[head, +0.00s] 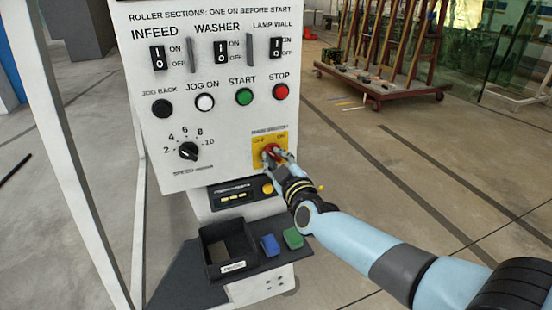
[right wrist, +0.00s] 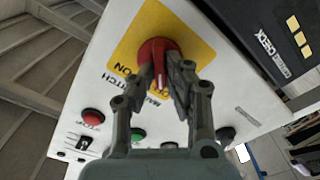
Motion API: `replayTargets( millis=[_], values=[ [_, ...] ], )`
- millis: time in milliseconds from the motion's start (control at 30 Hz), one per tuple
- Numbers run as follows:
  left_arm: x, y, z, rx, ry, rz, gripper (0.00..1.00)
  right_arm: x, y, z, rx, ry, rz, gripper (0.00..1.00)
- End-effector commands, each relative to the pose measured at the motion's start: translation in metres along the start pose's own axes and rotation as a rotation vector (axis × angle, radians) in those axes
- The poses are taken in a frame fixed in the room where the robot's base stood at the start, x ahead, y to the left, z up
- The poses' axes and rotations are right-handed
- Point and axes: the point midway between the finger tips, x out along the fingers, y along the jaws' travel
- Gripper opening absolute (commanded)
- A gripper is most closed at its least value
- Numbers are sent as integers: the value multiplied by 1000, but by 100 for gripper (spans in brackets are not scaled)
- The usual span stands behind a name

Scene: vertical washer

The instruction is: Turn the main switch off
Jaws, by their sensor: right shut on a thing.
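The main switch is a red rotary knob (head: 270,149) on a yellow plate (head: 258,160) at the lower right of the white control panel. The plate reads OFF at left and ON at right. My right gripper (head: 279,156) reaches it from the lower right. In the right wrist view, the two fingers of my right gripper (right wrist: 168,82) are shut on the grip of the red knob (right wrist: 156,52), one on each side. A white mark on the grip shows between the fingers. I cannot tell clearly which label it points at. My left gripper is not in view.
Rocker switches (head: 221,51) and a row of buttons sit above, with the red stop button (head: 280,91) nearest. A speed dial (head: 188,151) is at left. Below are a black tray (head: 215,270) and blue and green blocks. A glass rack cart (head: 375,88) stands behind; floor at right is clear.

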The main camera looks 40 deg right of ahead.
Motion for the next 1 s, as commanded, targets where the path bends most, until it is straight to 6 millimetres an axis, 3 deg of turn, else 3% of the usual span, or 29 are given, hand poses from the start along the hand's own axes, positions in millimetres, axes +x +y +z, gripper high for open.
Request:
replayTargets(
  millis=[767,800,933,1000],
  values=[
    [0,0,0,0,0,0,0,-1,-2,1,-105,-2,-3,0],
    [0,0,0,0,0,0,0,-1,-2,1,-105,-2,-3,15],
    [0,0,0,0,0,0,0,0,-1,1,-104,-2,-2,32],
    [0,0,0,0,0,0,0,0,-1,1,-104,-1,-2,35]
  ],
)
